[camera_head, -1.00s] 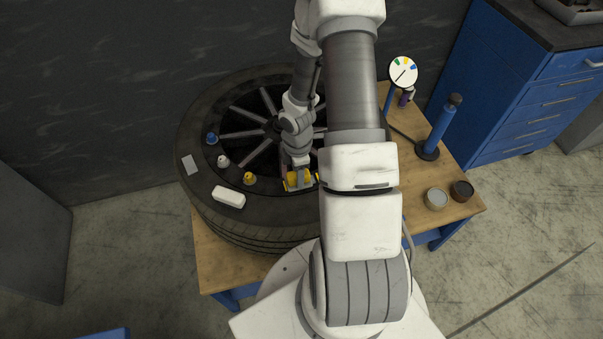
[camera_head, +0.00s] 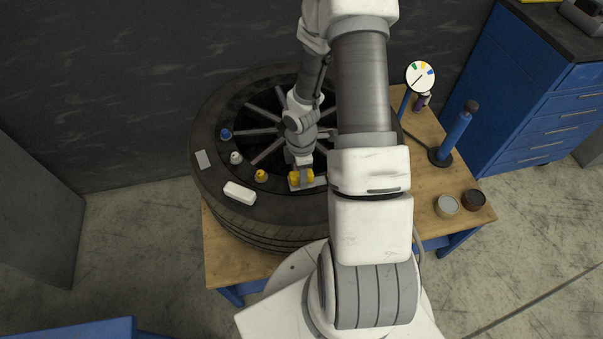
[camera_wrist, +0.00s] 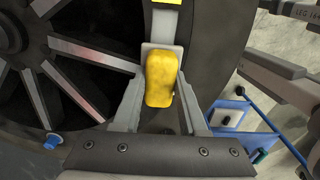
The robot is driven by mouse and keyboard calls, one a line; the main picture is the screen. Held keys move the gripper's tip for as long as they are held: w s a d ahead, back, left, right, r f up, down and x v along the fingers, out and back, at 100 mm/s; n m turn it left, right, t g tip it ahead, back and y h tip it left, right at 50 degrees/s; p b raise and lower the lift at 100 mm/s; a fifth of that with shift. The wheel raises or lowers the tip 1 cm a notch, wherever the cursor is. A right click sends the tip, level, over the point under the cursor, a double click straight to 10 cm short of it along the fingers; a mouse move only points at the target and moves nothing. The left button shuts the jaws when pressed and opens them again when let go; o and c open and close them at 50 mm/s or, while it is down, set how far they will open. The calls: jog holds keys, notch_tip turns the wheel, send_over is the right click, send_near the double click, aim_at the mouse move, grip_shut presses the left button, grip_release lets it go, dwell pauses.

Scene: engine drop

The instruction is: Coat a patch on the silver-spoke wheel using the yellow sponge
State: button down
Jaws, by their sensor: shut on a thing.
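The silver-spoke wheel (camera_head: 222,205) lies flat on a wooden table, its black tyre around grey spokes. My gripper (camera_head: 301,178) is over its near side, shut on the yellow sponge (camera_head: 306,175). In the wrist view my gripper (camera_wrist: 160,100) has one finger on each side of the sponge (camera_wrist: 160,80). A pale grey strip shows beside the sponge in the head view (camera_head: 318,183), and pale grey surface shows behind it in the wrist view (camera_wrist: 153,47). I cannot tell whether the sponge touches the wheel or how much is coated.
On the tyre are a white block (camera_head: 239,193), a grey card (camera_head: 203,159), and small blue (camera_head: 226,134), white (camera_head: 236,158) and yellow (camera_head: 261,176) pieces. A gauge (camera_head: 420,76), blue post (camera_head: 455,133) and two tins (camera_head: 446,205) stand on the table (camera_head: 225,255) at right.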

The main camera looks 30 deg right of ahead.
notch_tip(320, 180, up, 6)
jog(key=p, duration=0.4)
jog(key=shift+p, duration=0.35)
